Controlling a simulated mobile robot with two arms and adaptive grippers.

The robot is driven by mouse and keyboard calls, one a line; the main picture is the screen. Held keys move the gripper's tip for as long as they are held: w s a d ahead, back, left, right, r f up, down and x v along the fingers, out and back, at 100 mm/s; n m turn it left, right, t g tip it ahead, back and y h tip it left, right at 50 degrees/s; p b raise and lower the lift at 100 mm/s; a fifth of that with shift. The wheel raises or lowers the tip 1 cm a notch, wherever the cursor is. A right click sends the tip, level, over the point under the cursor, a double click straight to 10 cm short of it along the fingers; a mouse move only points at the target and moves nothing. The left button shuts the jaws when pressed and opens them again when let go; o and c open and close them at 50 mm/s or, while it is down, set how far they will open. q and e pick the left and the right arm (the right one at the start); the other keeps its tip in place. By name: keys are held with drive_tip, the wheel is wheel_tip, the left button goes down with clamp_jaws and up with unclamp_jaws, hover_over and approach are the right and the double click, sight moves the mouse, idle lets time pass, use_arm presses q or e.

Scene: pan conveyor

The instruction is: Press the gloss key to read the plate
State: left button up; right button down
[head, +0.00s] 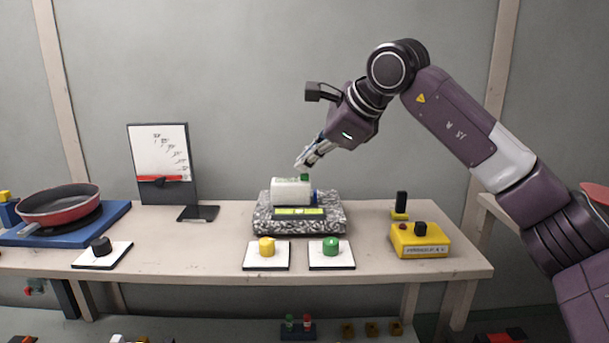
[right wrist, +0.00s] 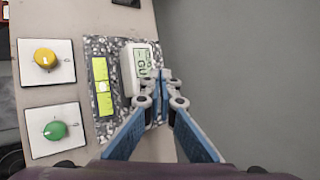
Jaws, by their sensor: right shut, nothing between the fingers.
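A white gloss meter (head: 292,191) lies on a speckled stone plate (head: 300,228), with a small green key (head: 304,177) on top and a blue end at its right. My right gripper (head: 302,163) is shut and empty, its fingertips angled down just above the green key. I cannot tell whether they touch it. In the right wrist view the fingertips (right wrist: 166,76) are together beside the meter's display (right wrist: 141,66), which shows "GU"; the digits are not clear. The key is not clear in that view. My left gripper is not in view.
A yellow-green level (head: 300,212) lies on the stone's front. In front stand a yellow knob (head: 267,247) and a green knob (head: 330,246) on white plates. A red pan (head: 60,207) is at left, a yellow button box (head: 420,241) at right.

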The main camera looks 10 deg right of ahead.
sight(307, 175)
drive_tip(key=shift+f+b, duration=0.35)
drive_tip(key=shift+f, duration=0.2)
idle(0.4)
drive_tip(key=shift+r, duration=0.1)
drive_tip(key=shift+r+p, duration=0.85)
drive_tip(key=shift+r, duration=0.05)
wheel_tip(307, 175, up, 5)
drive_tip(key=p, duration=0.4)
drive_tip(key=shift+r+p, duration=0.1)
drive_tip(key=shift+p, duration=0.2)
drive_tip(key=shift+f, duration=0.2)
